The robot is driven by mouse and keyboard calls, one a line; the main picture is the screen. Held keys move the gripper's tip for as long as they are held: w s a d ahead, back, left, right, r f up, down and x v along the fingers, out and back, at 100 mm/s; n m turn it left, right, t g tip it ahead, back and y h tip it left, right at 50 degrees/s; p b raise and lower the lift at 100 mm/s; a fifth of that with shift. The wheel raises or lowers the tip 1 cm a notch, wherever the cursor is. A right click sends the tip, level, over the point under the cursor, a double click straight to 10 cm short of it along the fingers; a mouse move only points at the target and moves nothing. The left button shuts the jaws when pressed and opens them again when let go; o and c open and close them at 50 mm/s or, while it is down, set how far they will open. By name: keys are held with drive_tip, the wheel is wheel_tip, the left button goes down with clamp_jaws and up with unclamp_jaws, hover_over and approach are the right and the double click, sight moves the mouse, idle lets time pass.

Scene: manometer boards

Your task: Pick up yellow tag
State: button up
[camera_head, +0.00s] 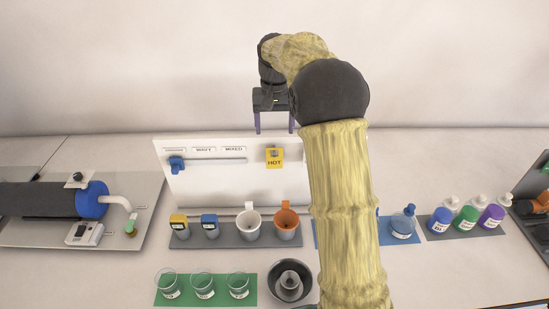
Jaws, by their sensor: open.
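The yellow tag (275,158) reads "HOT" and hangs at the right part of the upright white board (205,171), near the upper rail. My gripper (274,131) is above it, with two purple fingers pointing down and spread apart. The fingers are empty, and the tag shows just below them in the picture. I cannot tell how far apart in depth they are. My arm hides the right part of the board.
A blue clip (177,165) sits on the board's left. Below stand a white cup (249,223), an orange cup (287,223) and two small meters on a grey mat. Glass beakers stand on a green mat (246,301). Several bottles stand right; a tube furnace (45,200) lies left.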

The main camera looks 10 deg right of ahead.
sight(274, 148)
wheel_tip(274, 148, down, 3)
drive_tip(key=shift+f, duration=0.15)
drive_tip(key=f+p, duration=0.1)
drive_tip(key=f, duration=0.1)
drive_tip(key=s+f+p, duration=0.1)
drive_tip(key=f, duration=0.1)
drive_tip(key=shift+s+a+f+p, duration=0.1)
drive_tip(key=shift+s+a+p, duration=0.1)
drive_tip(key=shift+p, duration=0.2)
drive_tip(key=shift+w+d+f, duration=0.1)
drive_tip(key=shift+w+f, duration=0.05)
drive_tip(key=shift+f, duration=0.35)
drive_tip(key=c, duration=1)
